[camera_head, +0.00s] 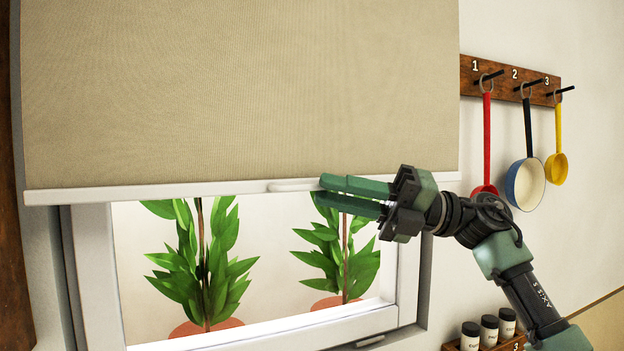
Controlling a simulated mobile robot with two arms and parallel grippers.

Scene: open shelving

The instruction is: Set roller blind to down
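The beige roller blind (240,90) hangs over the upper part of the window, and its white bottom bar (150,190) lies across the top of the visible opening. A small white handle (291,185) sits on the bar near its middle. My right gripper (321,188) comes in from the right, its two green fingers pointing left at the right end of the handle. The fingers lie close together and overlap the bar in the picture. I cannot tell whether they grip the handle, whose right end is hidden. My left gripper is out of view.
The white window frame (93,265) shows below the bar, with two potted plants (205,265) behind it. A hook rack (510,80) with a red ladle, a blue-black pan (525,184) and a yellow ladle hangs right. Small jars (489,331) stand below my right arm.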

